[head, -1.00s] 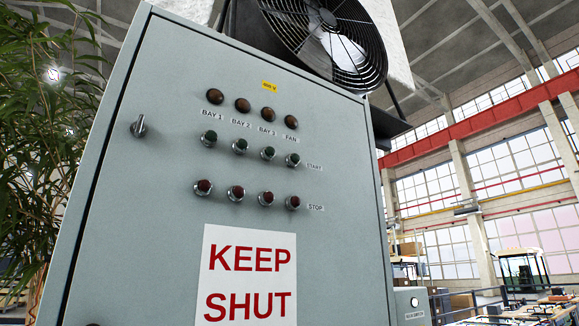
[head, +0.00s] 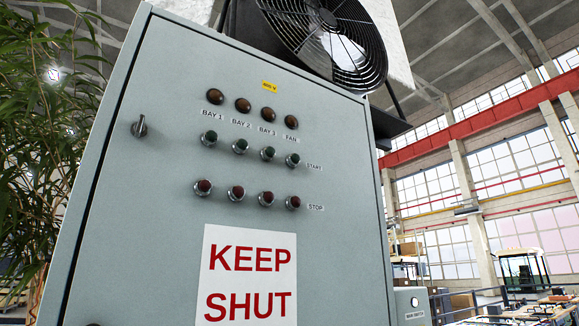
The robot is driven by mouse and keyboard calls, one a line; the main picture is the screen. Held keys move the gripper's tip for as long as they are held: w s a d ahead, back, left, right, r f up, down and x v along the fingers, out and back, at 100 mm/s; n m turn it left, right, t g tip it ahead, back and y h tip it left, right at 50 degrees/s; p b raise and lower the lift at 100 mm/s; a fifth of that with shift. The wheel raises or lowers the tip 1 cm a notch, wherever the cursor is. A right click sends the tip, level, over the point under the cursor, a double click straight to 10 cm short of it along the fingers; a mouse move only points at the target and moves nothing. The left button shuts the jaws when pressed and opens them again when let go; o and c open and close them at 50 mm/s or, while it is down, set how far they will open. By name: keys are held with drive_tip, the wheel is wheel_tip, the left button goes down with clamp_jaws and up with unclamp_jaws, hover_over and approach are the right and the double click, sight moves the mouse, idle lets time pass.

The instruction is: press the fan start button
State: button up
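The fan start button (head: 293,160) is a green button in a silver collar on a grey cabinet door (head: 150,220). It is the rightmost of the green START row, below the FAN label (head: 291,124). The FAN lamp (head: 291,121) above it looks dark brown and unlit. Other green buttons (head: 240,146) sit to its left under BAY 1, BAY 2 and BAY 3. The red fan stop button (head: 293,202) is directly below, beside the STOP label. My gripper is not in view.
A large fan (head: 335,40) in a wire guard stands above the cabinet. A KEEP SHUT sign (head: 249,275) and a small turn latch (head: 139,127) are on the door. A plant (head: 40,130) crowds the left edge. A small main switch box (head: 412,304) stands at lower right.

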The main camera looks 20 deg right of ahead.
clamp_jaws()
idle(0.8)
